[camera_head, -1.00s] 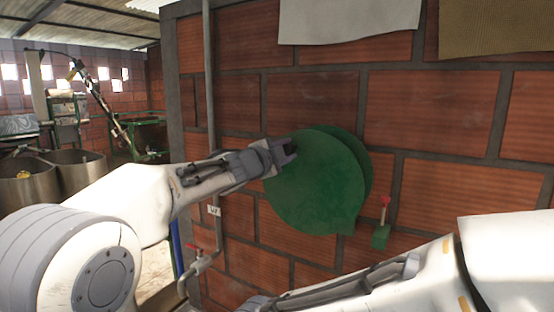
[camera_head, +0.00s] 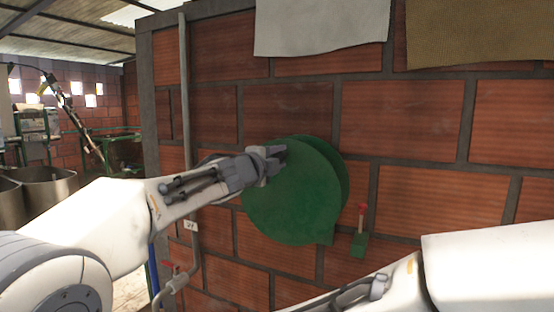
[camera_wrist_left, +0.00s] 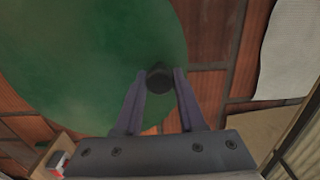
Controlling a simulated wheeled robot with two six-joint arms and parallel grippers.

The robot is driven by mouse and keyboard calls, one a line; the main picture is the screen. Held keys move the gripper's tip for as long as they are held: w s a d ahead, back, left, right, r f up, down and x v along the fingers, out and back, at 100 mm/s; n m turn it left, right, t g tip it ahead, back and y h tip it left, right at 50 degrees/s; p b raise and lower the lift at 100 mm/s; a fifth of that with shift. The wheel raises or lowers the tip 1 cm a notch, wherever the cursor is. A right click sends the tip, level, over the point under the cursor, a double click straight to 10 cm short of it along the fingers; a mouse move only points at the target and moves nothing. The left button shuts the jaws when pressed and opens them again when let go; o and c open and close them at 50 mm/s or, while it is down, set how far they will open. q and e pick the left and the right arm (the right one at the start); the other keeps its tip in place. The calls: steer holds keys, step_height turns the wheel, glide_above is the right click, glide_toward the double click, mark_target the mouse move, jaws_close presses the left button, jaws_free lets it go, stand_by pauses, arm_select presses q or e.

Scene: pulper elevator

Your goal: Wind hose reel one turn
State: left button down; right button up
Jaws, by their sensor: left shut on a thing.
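The green hose reel (camera_head: 297,200) is mounted on the brick wall, its round front disc facing me. My left gripper (camera_head: 274,155) is at the upper left edge of the disc. In the left wrist view, the left gripper (camera_wrist_left: 160,85) has its two fingers on either side of a dark round crank knob (camera_wrist_left: 160,77) at the disc's edge, and it is shut on the knob. The hose itself is hidden. My right arm crosses the lower right of the head view; its gripper is out of the picture.
A small green box with a red lever (camera_head: 360,232) is on the wall right of the reel. A grey pipe with a red-handled valve (camera_head: 174,279) runs down the wall at left. Cloths (camera_head: 322,28) hang above. Metal tanks (camera_head: 50,193) stand far left.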

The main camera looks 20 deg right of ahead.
arm_select(q)
steer(key=shift+d, duration=0.1)
steer(key=c, duration=0.5)
jaws_free()
steer(key=b+v, duration=0.4)
steer(key=v, duration=0.6)
steer(key=shift+s+a, duration=0.25)
